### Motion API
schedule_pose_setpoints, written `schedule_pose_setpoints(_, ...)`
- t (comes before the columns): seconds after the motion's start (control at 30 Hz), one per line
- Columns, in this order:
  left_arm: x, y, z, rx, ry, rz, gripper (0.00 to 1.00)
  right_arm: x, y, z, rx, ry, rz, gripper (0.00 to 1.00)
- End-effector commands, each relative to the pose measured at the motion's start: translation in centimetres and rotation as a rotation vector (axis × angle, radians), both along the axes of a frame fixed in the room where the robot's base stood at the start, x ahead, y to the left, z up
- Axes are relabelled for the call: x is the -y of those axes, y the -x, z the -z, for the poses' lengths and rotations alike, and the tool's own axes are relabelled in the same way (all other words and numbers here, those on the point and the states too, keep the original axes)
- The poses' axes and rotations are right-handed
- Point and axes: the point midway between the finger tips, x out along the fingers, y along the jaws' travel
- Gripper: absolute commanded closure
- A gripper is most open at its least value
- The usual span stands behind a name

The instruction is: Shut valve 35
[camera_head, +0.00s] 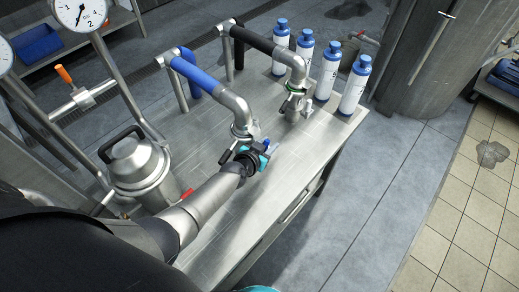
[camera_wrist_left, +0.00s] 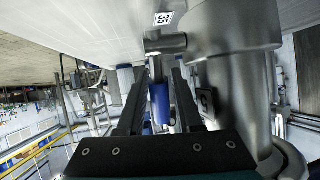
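A valve with a blue lever handle (camera_head: 267,144) sits at the lower end of the blue-sleeved pipe (camera_head: 197,72), above the steel table. My left gripper (camera_head: 258,152) reaches it from the front left and hides much of the valve. In the left wrist view the blue handle (camera_wrist_left: 160,103) lies between the two black fingers of my left gripper (camera_wrist_left: 161,78), which look a little apart from it. My right gripper's fingers do not show.
A second valve (camera_head: 293,104) hangs from the black-sleeved pipe (camera_head: 262,38) to the right. Several white bottles with blue caps (camera_head: 355,85) stand at the table's back right. A lidded steel vessel (camera_head: 135,163) stands left of my arm. The table front (camera_head: 225,235) is clear.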

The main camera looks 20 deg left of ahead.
Motion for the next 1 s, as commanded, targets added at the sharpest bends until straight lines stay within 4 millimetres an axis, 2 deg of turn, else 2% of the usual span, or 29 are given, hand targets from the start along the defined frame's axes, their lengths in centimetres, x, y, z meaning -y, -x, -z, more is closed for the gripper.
schedule_pose_setpoints(0.47,-0.9,6.7,-3.8,-0.001,-0.001,-0.001,0.66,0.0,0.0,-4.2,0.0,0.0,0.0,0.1)
schedule_pose_setpoints(0.8,-1.5,11.4,-6.2,-0.001,-0.001,-0.002,0.66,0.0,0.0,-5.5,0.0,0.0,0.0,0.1)
schedule_pose_setpoints(1.0,-1.7,12.7,-6.9,0.0,-0.002,-0.001,0.66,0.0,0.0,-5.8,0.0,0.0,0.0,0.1)
